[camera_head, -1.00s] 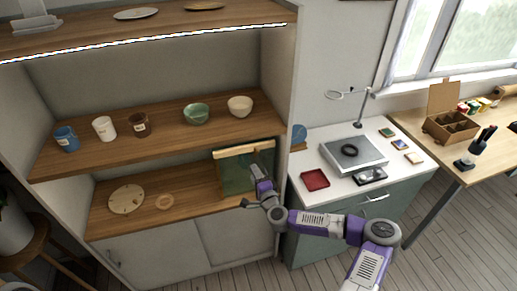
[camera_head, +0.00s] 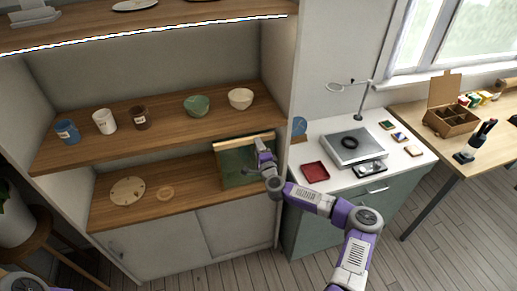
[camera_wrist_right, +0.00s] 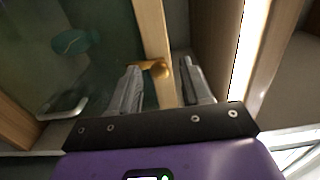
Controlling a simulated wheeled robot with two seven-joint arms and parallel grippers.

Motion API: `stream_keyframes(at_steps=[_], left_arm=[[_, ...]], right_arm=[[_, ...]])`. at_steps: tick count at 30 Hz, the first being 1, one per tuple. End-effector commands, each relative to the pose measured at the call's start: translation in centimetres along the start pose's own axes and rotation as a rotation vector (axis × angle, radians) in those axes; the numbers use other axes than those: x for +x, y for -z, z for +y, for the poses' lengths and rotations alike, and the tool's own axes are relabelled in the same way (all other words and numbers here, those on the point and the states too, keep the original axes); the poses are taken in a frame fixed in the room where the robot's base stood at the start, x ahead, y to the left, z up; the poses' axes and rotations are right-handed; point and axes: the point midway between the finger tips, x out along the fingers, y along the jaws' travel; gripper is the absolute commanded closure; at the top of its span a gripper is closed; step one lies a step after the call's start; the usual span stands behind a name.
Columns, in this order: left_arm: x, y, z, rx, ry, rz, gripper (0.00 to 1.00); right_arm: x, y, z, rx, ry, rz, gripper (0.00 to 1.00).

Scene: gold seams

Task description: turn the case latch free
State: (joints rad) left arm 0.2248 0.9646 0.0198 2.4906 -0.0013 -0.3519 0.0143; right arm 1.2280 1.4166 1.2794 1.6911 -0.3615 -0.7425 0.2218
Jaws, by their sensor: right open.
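The case (camera_head: 235,168) stands on the lower shelf at its right end, with a pale wooden frame and a dark green glassy front. Its brass latch (camera_wrist_right: 157,69) shows in the right wrist view, on the wooden frame strip. My right gripper (camera_head: 263,150) is at the case's right side in the head view. In the wrist view the right gripper (camera_wrist_right: 160,78) is open, with one finger on each side of the latch. I cannot tell whether either finger touches it. My left gripper is out of view.
Inside the case a green bowl-like shape (camera_wrist_right: 75,40) shows, with a metal handle (camera_wrist_right: 65,106) nearby. Cups and bowls stand on the shelf above (camera_head: 75,160). A white-topped cabinet (camera_head: 310,140) with a red tray (camera_head: 315,172) stands close on the right.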

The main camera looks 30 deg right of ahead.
Motion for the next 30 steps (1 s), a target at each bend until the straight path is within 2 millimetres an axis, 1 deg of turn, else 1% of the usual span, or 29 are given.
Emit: stream_keyframes(at_steps=[3,4,12,13,22,26,30], left_arm=[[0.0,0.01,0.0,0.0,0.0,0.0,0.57],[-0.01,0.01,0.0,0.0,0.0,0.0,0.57],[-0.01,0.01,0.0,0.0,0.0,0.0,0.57],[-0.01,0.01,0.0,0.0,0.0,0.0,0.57],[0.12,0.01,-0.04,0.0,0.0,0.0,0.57],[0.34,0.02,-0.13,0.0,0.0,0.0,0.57],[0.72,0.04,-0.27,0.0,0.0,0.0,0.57]], right_arm=[[-0.01,-0.01,0.0,0.0,0.0,0.0,0.52],[-0.01,-0.01,0.0,0.0,0.0,0.0,0.55],[-0.03,-0.01,0.0,-0.001,0.0,0.0,0.97],[-0.03,-0.01,0.0,-0.001,0.0,0.0,1.0],[-0.02,-0.01,0.0,-0.027,0.0,0.0,1.0],[-0.01,-0.02,-0.03,-0.079,0.002,0.0,1.0],[0.0,0.01,-0.02,-0.168,0.002,0.0,1.0]])
